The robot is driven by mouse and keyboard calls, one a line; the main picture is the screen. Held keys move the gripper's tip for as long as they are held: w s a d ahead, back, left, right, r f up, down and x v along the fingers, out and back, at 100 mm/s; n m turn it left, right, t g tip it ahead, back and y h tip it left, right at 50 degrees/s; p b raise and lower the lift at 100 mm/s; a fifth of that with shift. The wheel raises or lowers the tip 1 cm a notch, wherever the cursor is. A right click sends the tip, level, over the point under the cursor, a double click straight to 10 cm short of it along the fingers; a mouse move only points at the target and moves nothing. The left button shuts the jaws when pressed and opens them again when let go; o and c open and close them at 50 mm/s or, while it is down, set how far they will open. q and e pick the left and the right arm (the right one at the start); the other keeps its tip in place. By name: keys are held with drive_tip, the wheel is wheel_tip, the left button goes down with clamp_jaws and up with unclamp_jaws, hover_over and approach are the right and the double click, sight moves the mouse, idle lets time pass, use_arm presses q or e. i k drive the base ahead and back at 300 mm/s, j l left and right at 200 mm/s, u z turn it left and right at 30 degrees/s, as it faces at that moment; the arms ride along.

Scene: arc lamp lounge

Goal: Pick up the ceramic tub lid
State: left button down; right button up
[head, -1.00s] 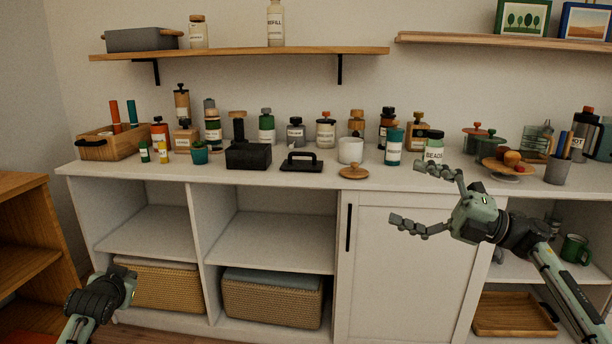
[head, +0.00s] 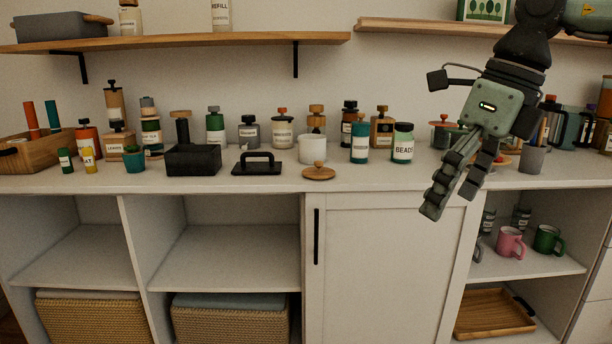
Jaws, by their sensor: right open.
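The round wooden lid with a small knob (head: 319,173) lies flat on the white counter near its front edge. It seems to be the ceramic tub lid. The white ceramic tub (head: 312,149) stands open just behind it. My right gripper (head: 452,200) is open and empty, with its fingers pointing down and to the left. In the picture it is well to the right of the lid, in front of the counter edge. My left gripper is out of view.
A black lid with a handle (head: 257,163) and a black box (head: 193,159) are left of the wooden lid. A BEADS jar (head: 403,143) and a teal bottle (head: 360,142) stand to its right. A wooden shelf (head: 180,44) hangs above.

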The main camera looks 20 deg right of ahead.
sight(317, 173)
drive_tip(key=i, duration=1.6)
